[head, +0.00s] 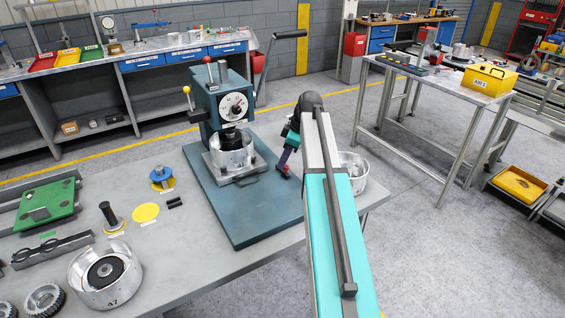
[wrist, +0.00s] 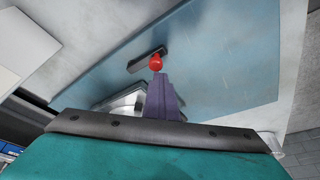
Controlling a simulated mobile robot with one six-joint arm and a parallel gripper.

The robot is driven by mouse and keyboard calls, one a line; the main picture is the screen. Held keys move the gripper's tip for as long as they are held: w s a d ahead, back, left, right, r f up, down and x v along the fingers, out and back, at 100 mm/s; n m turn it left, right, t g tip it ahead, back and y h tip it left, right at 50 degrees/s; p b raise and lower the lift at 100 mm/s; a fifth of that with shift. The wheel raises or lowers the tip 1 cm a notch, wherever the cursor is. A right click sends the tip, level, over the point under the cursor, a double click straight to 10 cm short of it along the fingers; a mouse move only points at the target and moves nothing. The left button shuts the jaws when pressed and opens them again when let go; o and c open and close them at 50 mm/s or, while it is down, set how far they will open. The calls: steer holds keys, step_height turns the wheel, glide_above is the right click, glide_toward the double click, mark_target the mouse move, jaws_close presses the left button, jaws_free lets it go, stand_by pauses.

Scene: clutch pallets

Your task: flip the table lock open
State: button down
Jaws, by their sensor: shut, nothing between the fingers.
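The table lock, a short dark lever with a red ball knob (wrist: 156,62), lies on the blue press base plate (head: 262,219). In the head view the red knob (head: 286,169) shows at the plate's right edge. My gripper (head: 282,164) reaches down to it from above, its purple fingers shut and empty. In the wrist view the shut fingertips (wrist: 158,77) end right at the knob. I cannot tell whether they touch it. The dark lever (wrist: 142,62) extends left of the knob. The press (head: 226,105) stands on the plate, with a metal pot (head: 231,158) under its ram.
A long press handle (head: 289,35) juts out above and behind my arm. A metal pot (head: 352,163) stands right of the plate, partly behind my arm. A pot (head: 104,292), a yellow disc (head: 145,212) and a green board (head: 47,200) sit on the table's left.

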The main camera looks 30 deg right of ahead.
steer(key=w+p+v, duration=0.2)
steer(key=p+v, duration=0.2)
steer(key=v, duration=0.5)
steer(key=shift+w+d+r, duration=0.15)
steer(key=shift+w+d, duration=0.05)
steer(key=shift+d, duration=0.2)
